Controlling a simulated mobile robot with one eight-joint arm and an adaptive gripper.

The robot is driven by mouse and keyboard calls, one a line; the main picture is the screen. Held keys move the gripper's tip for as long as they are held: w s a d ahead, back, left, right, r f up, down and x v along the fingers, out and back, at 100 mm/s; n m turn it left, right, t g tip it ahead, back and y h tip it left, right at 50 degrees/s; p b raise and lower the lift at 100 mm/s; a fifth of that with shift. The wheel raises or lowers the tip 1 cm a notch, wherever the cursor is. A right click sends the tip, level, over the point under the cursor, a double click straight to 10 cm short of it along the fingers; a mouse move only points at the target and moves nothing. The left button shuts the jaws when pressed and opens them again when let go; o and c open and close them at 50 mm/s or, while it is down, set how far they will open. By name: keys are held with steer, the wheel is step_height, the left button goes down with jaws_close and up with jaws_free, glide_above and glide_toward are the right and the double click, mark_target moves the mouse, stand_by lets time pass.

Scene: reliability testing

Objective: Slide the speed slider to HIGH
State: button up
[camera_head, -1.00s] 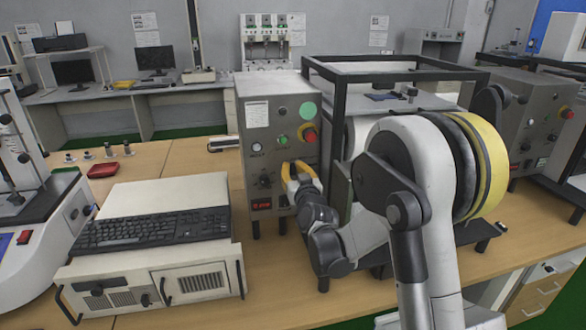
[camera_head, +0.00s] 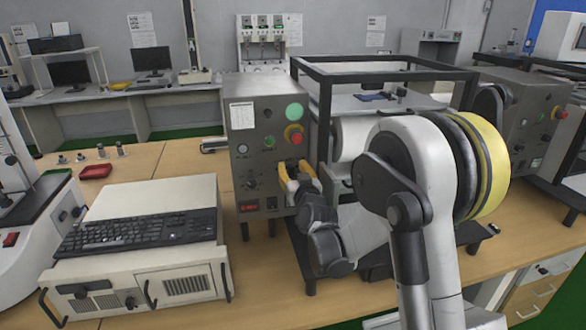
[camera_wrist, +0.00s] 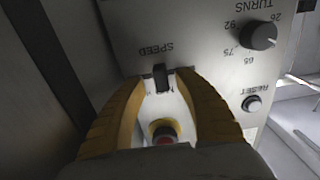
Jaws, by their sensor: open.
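The speed slider (camera_wrist: 160,78) is a small black knob under the upside-down word SPEED in the wrist view. It sits on the light metal front panel of a grey control box (camera_head: 252,165). My gripper (camera_wrist: 163,82) has two yellow fingers, spread apart, with the slider between their tips; I cannot tell whether either finger touches it. In the head view my gripper (camera_head: 297,182) is at the right side of the panel and hides the slider. No HIGH mark is readable.
A TURNS knob (camera_wrist: 259,35) and a RESET button (camera_wrist: 252,103) are beside the slider. A red emergency button (camera_head: 295,138) is above my gripper. A black frame (camera_head: 385,75) stands right of the box. A keyboard (camera_head: 135,230) lies on equipment at left.

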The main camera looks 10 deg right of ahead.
steer(key=shift+s, duration=0.1)
steer(key=s, duration=1.2)
steer(key=shift+w+a, duration=0.1)
